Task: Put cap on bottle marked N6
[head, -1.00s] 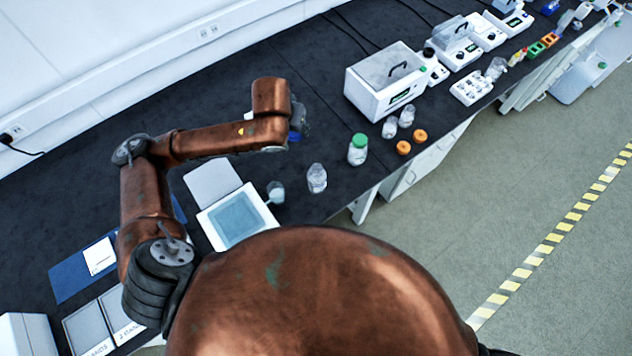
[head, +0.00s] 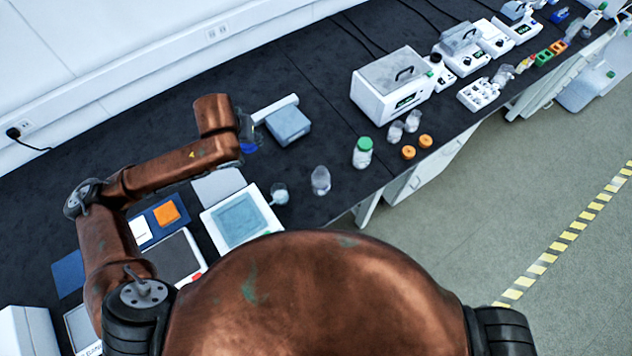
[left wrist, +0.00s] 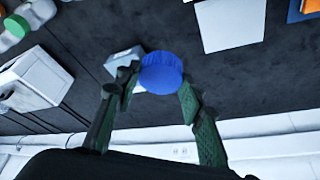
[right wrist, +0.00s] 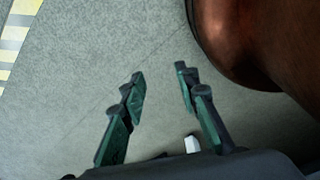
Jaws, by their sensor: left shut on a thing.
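My left gripper (left wrist: 158,78) is shut on a blue cap (left wrist: 162,72). In the head view the left gripper (head: 247,136) is above the dark bench, left of the grey-topped device, with the cap partly hidden. An uncapped clear bottle (head: 320,181) stands on the bench. A green-capped bottle (head: 362,153) stands to its right, with two more uncapped bottles (head: 395,133) (head: 412,121) beyond. I cannot read any marking, so I cannot tell which is N6. My right gripper (right wrist: 160,76) is open and empty above the floor.
Two orange caps (head: 408,152) (head: 425,141) lie near the bench's front edge. A small beaker (head: 280,194) stands by a white tray-like device (head: 262,232). A grey-topped device (head: 288,125) and a lidded white box (head: 393,88) stand farther back. Bare bench lies between them.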

